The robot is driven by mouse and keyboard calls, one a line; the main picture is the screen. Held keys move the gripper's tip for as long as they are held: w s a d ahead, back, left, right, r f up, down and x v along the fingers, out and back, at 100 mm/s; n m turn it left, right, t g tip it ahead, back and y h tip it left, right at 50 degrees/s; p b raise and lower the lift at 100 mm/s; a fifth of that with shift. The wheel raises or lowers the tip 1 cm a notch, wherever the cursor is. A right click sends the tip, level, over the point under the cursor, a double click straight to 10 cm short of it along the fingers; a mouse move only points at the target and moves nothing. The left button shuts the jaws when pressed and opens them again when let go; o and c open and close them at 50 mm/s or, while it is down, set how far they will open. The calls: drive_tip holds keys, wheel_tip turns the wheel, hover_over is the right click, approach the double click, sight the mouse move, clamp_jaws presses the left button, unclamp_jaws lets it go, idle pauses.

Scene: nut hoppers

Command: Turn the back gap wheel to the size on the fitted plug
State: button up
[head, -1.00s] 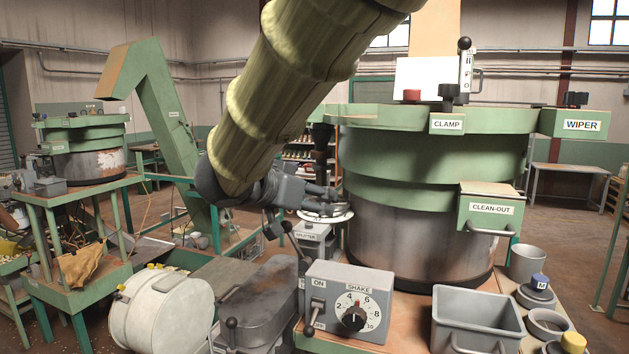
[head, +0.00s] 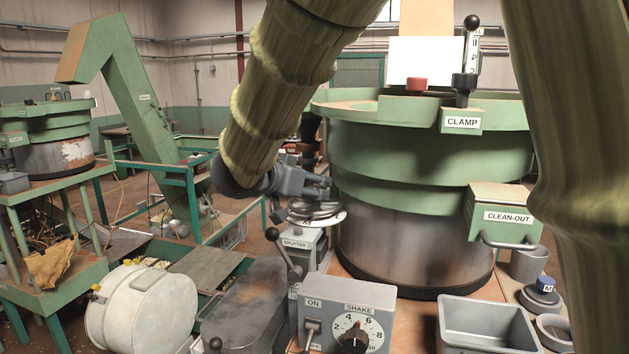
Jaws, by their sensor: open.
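A grey wheel (head: 313,209) lies flat on a white round dial (head: 331,220) on top of the grey box labelled SPLITTER (head: 301,243). Its marks are too small to read, and I cannot tell whether it is the back gap wheel. My gripper (head: 322,187) is open and sits just above this wheel, beside the big green and grey bowl (head: 400,235). Whether the fingers touch the wheel is unclear. I cannot make out a fitted plug or its size here.
The SHAKE control box (head: 340,318) and a lever (head: 284,252) stand in front of the splitter. The CLEAN-OUT box (head: 505,213) juts from the bowl. An empty grey bin (head: 485,325) is at the front right. A white drum (head: 142,308) lies at the front left.

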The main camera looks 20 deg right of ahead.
sight(315, 204)
drive_tip(key=w+f, duration=0.1)
drive_tip(key=w, duration=0.1)
drive_tip(key=w+d+f, duration=0.1)
drive_tip(key=w, duration=0.1)
drive_tip(key=w+f, duration=0.1)
drive_tip(key=shift+w+d+f+p, duration=0.1)
drive_tip(key=shift+w+d+p, duration=0.25)
drive_tip(key=shift+w+d, duration=0.05)
drive_tip(key=shift+s+d+r, duration=0.15)
drive_tip(key=shift+s+r, duration=0.15)
drive_tip(key=shift+s, duration=0.4)
drive_tip(key=shift+s+d+r, duration=0.15)
drive_tip(key=shift+s+r, duration=0.1)
drive_tip(key=shift+s, duration=0.4)
drive_tip(key=shift+w+f, duration=0.15)
drive_tip(key=shift+w, duration=0.1)
drive_tip(key=shift+w+a+f, duration=0.1)
drive_tip(key=shift+w+f, duration=0.2)
drive_tip(key=shift+w, duration=0.2)
drive_tip(key=c, duration=0.4)
drive_tip(key=shift+w, duration=0.2)
drive_tip(key=c, duration=0.3)
drive_tip(key=shift+s+r, duration=0.1)
drive_tip(key=shift+s, duration=0.2)
drive_tip(key=c, duration=0.3)
